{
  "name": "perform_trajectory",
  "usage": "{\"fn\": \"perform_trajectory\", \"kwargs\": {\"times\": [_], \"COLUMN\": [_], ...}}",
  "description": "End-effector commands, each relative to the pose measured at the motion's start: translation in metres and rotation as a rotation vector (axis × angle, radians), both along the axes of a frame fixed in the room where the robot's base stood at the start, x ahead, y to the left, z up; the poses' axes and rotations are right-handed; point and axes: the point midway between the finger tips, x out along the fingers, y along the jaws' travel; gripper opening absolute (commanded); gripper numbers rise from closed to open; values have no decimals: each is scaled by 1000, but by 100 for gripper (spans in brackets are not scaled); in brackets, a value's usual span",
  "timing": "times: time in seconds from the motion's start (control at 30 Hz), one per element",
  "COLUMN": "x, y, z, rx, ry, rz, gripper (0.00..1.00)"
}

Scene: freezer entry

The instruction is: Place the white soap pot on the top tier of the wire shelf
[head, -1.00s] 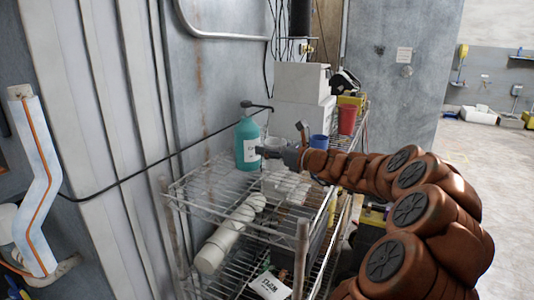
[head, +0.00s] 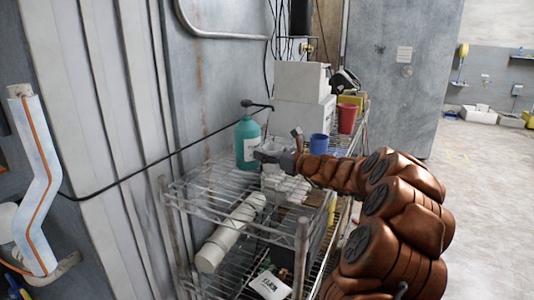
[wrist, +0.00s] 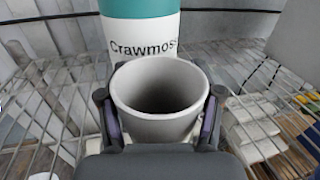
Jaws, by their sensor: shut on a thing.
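The white soap pot (wrist: 160,98) is between the two fingers of my gripper (wrist: 158,115) in the wrist view, upright with its open rim facing up; it looks empty. In the head view my gripper (head: 284,158) is over the back right part of the wire shelf's top tier (head: 200,192), with the pot (head: 269,152) at its tip. The shelf wires also show in the wrist view (wrist: 48,118). Whether the pot's base touches the wires is hidden.
A teal pump bottle (head: 247,143) with a white label stands just behind the pot. White stacked items (head: 285,186) lie close to the gripper. A white cylinder (head: 230,232) lies lower down. A blue cup (head: 319,144) and red cup (head: 347,119) stand behind. The tier's front left is bare.

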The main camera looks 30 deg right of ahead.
Motion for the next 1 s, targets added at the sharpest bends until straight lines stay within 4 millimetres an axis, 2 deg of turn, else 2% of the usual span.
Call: {"fn": "perform_trajectory", "kwargs": {"times": [0.2,0.23,0.43,0.87,1.0], "x": [0,0,0,0,-17], "y": [0,0,0,0,-7], "z": [-3,-2,-2,1,2], "rx": [0,-1,0,0,0], "ry": [0,0,0,0,-1], "rz": [1,1,0,0,-4], "gripper": [31,68,89,90,90]}}
